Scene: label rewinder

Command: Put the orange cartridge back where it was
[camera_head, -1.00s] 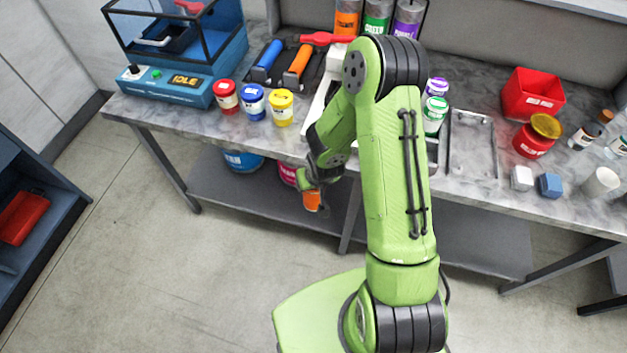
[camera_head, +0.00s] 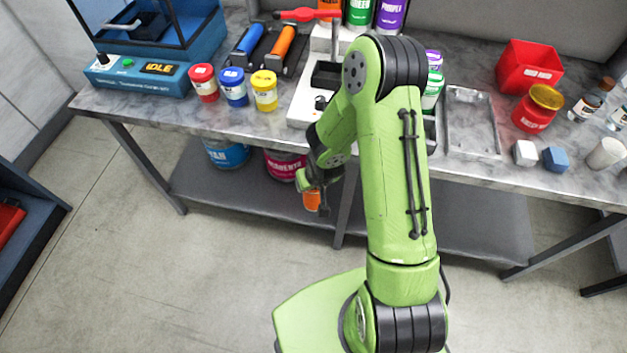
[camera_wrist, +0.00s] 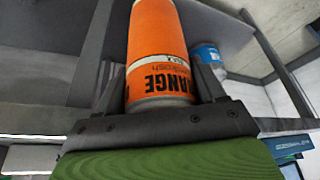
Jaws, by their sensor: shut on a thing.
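My gripper (camera_head: 318,190) is shut on an orange cartridge (camera_head: 311,200), held in front of the bench and below its top. In the wrist view the cartridge (camera_wrist: 157,40) fills the middle, between the two dark fingers, with a white band and the letters "ANGE" upside down. Another orange canister (camera_head: 328,12) stands at the back of the bench, left of a green canister (camera_head: 359,12) and a purple one (camera_head: 390,15); my arm hides part of the bench near them.
On the bench (camera_head: 150,110) are a blue machine reading "IDLE" (camera_head: 158,68), red, blue and yellow jars (camera_head: 264,92), a white device (camera_head: 305,105), a metal tray (camera_head: 472,120) and a red bin (camera_head: 527,70). Buckets (camera_head: 285,163) stand on the lower shelf. Floor in front is clear.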

